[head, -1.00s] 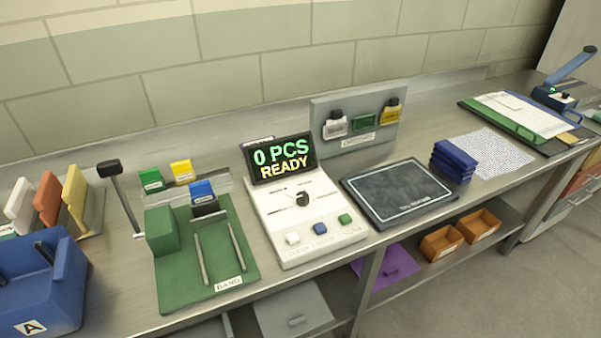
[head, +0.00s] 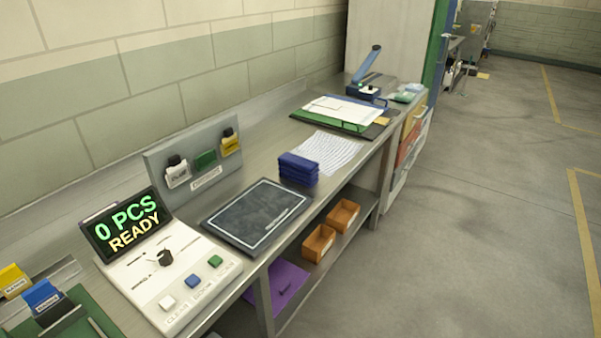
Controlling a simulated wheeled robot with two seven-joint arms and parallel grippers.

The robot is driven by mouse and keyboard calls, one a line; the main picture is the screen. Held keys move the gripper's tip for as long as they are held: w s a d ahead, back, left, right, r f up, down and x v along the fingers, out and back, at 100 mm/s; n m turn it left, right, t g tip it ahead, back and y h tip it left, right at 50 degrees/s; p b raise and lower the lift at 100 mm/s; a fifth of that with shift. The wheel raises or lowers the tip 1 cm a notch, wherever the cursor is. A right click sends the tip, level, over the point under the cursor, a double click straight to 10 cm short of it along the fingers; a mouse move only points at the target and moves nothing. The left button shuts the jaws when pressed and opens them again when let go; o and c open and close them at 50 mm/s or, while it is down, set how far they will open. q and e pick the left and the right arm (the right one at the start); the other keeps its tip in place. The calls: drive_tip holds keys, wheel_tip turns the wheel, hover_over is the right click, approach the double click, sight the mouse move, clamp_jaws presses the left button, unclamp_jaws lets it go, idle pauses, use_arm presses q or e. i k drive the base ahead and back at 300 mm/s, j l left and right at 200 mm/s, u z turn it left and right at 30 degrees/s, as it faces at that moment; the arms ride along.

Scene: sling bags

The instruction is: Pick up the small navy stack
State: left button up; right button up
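The small navy stack (head: 299,169) sits on the steel bench, a neat pile of several folded dark blue pieces. It stands just beyond the right far corner of the dark weighing pad (head: 258,214), close to the bench's front edge. A white patterned sheet (head: 328,150) lies right behind it. Nothing covers the stack. Neither of my grippers shows in the head view.
A counter console (head: 165,270) reading "0 PCS READY" stands at the left, with a grey panel of labelled holders (head: 197,164) behind. A green folder with papers (head: 340,112) and a blue press (head: 367,85) are farther along. Orange bins (head: 319,243) sit on the shelf below. Open floor lies right.

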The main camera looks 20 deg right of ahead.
sight(302, 171)
drive_tip(key=i+l+u, duration=0.15)
drive_tip(key=l, duration=0.6)
drive_tip(key=i+l+u, duration=0.2)
drive_tip(key=l, duration=0.55)
drive_tip(key=l+u, duration=0.15)
drive_tip(key=l, duration=0.6)
